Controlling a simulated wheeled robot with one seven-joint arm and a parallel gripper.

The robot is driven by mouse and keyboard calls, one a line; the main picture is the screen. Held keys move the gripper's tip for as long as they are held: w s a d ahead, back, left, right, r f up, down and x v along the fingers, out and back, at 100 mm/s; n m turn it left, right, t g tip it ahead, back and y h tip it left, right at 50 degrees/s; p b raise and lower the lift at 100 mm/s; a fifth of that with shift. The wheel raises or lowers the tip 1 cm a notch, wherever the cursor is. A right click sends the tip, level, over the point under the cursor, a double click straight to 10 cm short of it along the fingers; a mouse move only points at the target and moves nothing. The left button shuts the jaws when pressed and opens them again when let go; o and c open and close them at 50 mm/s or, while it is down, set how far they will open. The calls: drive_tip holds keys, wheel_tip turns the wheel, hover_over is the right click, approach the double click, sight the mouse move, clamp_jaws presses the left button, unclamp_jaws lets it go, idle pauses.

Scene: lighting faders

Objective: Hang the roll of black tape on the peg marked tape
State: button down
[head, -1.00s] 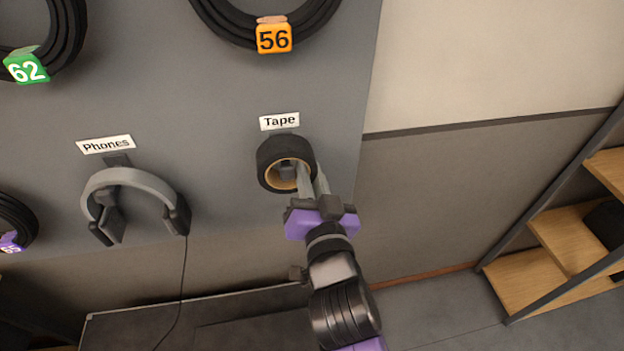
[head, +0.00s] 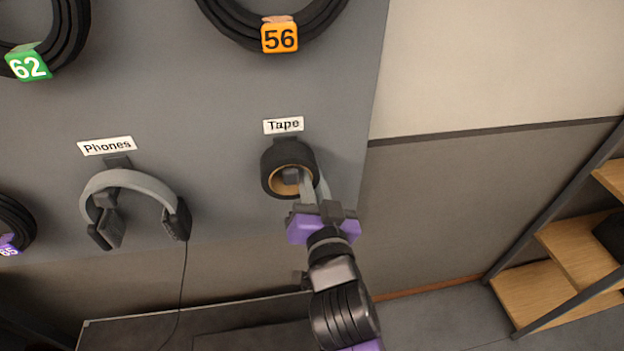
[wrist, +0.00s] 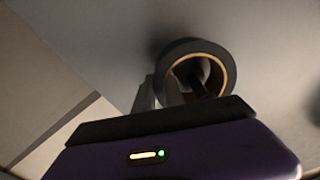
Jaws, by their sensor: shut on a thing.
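The roll of black tape (head: 275,158), with a tan core, is at the grey board just below the white "Tape" label (head: 283,125). The dark peg (head: 291,175) shows inside the roll's hole, so the roll is around the peg. In the wrist view the roll (wrist: 222,58) also has the dark peg (wrist: 207,86) through its opening. My gripper (head: 312,187) is shut on the lower right part of the roll's ring, with one finger in the hole and one outside. Whether the roll's weight rests on the peg I cannot tell.
Grey headphones (head: 130,180) hang to the left below the "Phones" label (head: 107,146). A black cable coil (head: 325,22) tagged 56 hangs above. Wooden shelves (head: 575,245) stand at the right. The board around the roll is clear.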

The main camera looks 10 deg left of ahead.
drive_tip(key=c, duration=1.3)
unclamp_jaws()
drive_tip(key=shift+s, duration=0.15)
drive_tip(key=s+d+r+n+y+b, duration=0.2)
drive_tip(key=s+r+n, duration=0.15)
drive_tip(key=s, duration=0.65)
drive_tip(key=s+d+f+g+h, duration=0.1)
drive_tip(key=s+d+f+h, duration=0.1)
drive_tip(key=s+d+f, duration=0.2)
drive_tip(key=s+d+f+m+h, duration=0.1)
drive_tip(key=s+d+f, duration=0.4)
drive_tip(key=s+d, duration=0.6)
drive_tip(key=s+d+f+m+g+h, duration=0.1)
drive_tip(key=s+d+f+h, duration=0.3)
drive_tip(key=s, duration=1.1)
drive_tip(key=shift+d+f+g, duration=0.15)
drive_tip(key=shift+d+f, duration=0.05)
drive_tip(key=shift+d, duration=0.75)
drive_tip(key=shift+d+f+g, duration=0.15)
drive_tip(key=shift+d+f, duration=0.05)
drive_tip(key=shift+d, duration=0.7)
